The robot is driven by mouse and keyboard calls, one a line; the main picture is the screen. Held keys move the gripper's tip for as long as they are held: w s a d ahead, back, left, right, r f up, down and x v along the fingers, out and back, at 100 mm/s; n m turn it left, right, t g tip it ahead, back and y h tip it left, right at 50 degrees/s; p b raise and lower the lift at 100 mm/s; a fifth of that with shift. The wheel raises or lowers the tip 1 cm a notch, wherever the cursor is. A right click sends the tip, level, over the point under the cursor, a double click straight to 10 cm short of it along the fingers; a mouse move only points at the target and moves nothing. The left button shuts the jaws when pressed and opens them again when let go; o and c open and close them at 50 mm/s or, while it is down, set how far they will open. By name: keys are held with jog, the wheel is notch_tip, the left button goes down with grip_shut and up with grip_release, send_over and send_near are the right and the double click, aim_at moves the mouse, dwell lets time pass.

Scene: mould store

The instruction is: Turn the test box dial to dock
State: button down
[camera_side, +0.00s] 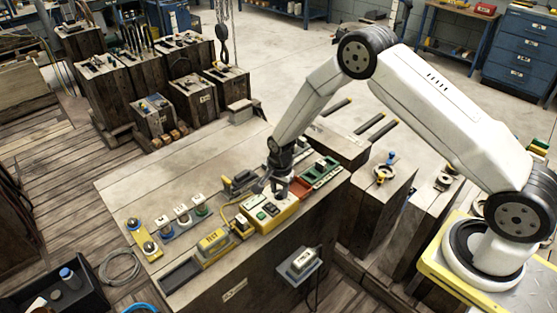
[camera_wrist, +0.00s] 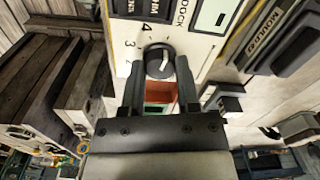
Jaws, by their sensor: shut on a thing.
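The test box (camera_side: 285,215) is a yellow case with a pale top panel on the wooden bench in the side view. Its panel (camera_wrist: 201,50) fills the upper middle of the wrist view. The black round dial (camera_wrist: 159,61) has a white pointer mark; which label it points at is hard to tell. Numbers including 4, 3 and 2 run down its left, and DOCK is printed above right. My gripper (camera_wrist: 160,78) is shut on the dial, one finger on each side. In the side view my gripper (camera_side: 279,189) reaches down to the box and hides the dial.
Yellow and grey units (camera_side: 213,242) and small labelled switches (camera_side: 183,215) stand left of the box. A red and green tray (camera_side: 318,173) is close on its right. A grey box (camera_side: 303,261) hangs on the bench front. The bench's back left is clear.

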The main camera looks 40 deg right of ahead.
aim_at(281, 193)
jog(key=shift+c, duration=1.6)
grip_release()
jog(key=shift+s+r, duration=0.1)
jog(key=shift+r, duration=3.75)
